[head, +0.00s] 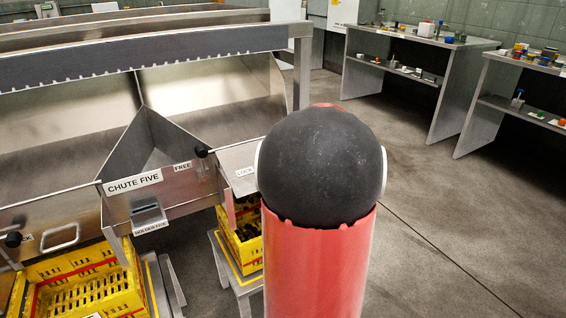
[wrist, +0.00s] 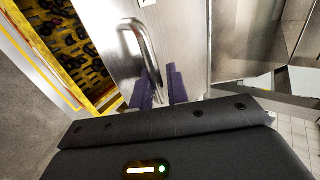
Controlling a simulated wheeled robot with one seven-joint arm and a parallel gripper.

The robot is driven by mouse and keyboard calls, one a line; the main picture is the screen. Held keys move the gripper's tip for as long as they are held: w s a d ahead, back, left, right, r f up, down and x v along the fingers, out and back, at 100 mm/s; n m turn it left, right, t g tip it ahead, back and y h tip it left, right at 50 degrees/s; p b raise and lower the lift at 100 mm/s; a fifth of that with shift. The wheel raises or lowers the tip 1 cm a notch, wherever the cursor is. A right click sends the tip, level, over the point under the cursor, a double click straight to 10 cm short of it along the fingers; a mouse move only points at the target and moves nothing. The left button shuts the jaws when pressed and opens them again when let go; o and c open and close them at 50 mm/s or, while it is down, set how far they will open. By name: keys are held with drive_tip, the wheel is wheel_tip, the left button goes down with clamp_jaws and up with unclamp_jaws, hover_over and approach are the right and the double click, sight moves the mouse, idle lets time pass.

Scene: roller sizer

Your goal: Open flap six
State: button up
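A pale metal panel (wrist: 184,35) with a bent metal bar handle (wrist: 151,52) fills the middle of the wrist view; I take it as flap six. In the head view a tilted panel with a LOCK label (head: 238,158) shows right of chute five, partly behind my arm. My gripper (wrist: 160,90) has its two dark purple fingers apart, one on each side of the handle's near end. I see a slight gap and cannot tell whether either finger touches the bar. My gripper is hidden behind my red arm in the head view.
A yellow crate (wrist: 66,22) with dark round pieces lies beside the panel. The chute five flap (head: 165,190), with its holder and black-knobbed latch (head: 201,152), is to the left. Another yellow crate (head: 90,296) stands below left. Benches (head: 425,38) stand far right; floor between is clear.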

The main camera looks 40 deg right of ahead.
drive_tip(key=v, duration=0.7)
drive_tip(key=shift+s+r+p, duration=0.25)
drive_tip(key=shift+p, duration=0.05)
drive_tip(key=shift+a, duration=0.2)
drive_tip(key=s+a+n+g+y, duration=0.2)
drive_tip(key=a+n+y, duration=0.3)
drive_tip(key=a+n, duration=1.2)
drive_tip(key=s+a+f+n+g+h, duration=0.1)
drive_tip(key=s+a+n, duration=0.1)
drive_tip(key=s+a, duration=0.3)
drive_tip(key=s+a+f+n+g+h, duration=0.1)
drive_tip(key=s+a+g, duration=0.1)
drive_tip(key=s+a, duration=0.4)
drive_tip(key=a, duration=0.4)
drive_tip(key=shift+f+n+h, duration=0.3)
drive_tip(key=shift+n, duration=0.1)
drive_tip(key=shift+c, duration=0.2)
